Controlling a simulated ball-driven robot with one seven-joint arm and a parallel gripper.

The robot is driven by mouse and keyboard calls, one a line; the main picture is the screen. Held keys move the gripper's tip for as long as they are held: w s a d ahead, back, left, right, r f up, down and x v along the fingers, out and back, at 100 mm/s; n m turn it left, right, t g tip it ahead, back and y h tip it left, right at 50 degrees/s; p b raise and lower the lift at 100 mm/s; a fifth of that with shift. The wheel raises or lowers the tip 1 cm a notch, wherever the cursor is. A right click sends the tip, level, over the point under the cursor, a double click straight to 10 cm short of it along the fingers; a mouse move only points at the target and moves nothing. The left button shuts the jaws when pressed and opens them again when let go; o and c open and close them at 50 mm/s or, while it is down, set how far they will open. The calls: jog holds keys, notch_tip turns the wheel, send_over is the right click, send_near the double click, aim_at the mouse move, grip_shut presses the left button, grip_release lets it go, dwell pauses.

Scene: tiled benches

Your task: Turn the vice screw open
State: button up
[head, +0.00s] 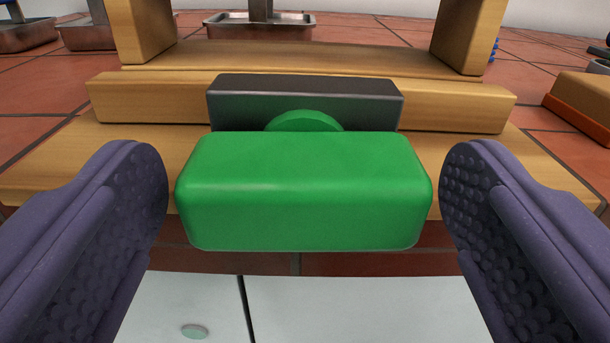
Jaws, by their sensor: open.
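The vice screw's green handle (303,192) is a rounded block lying level, long side across, in the middle of the head view. A green round hub (304,121) shows behind it, against a dark grey block (305,97) on the wooden vice (455,106). My gripper (304,205) is open, with one purple studded finger on each side of the handle. A small gap shows between each finger and the handle's ends. The screw's shaft is hidden behind the handle.
Metal trays (225,30) stand on the red tiled bench at the back. A wooden block with an orange base (580,118) is at the right. Wooden posts (468,35) rise behind the vice. Pale floor (360,310) shows below the bench's front edge.

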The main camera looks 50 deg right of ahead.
jog(key=c, duration=1.1)
jog(key=shift+o, duration=0.2)
jog(key=n+p, duration=0.1)
jog(key=n, duration=0.2)
jog(key=shift+r+n+p, duration=0.15)
jog(key=shift+n+p, duration=0.15)
jog(key=shift+n, duration=0.1)
jog(key=n+p, duration=0.1)
jog(key=n, duration=0.3)
jog(key=shift+n, duration=0.3)
jog(key=n+p, duration=0.1)
jog(key=n, duration=0.3)
jog(key=shift+n+p, duration=0.5)
jog(key=shift+n, duration=2)
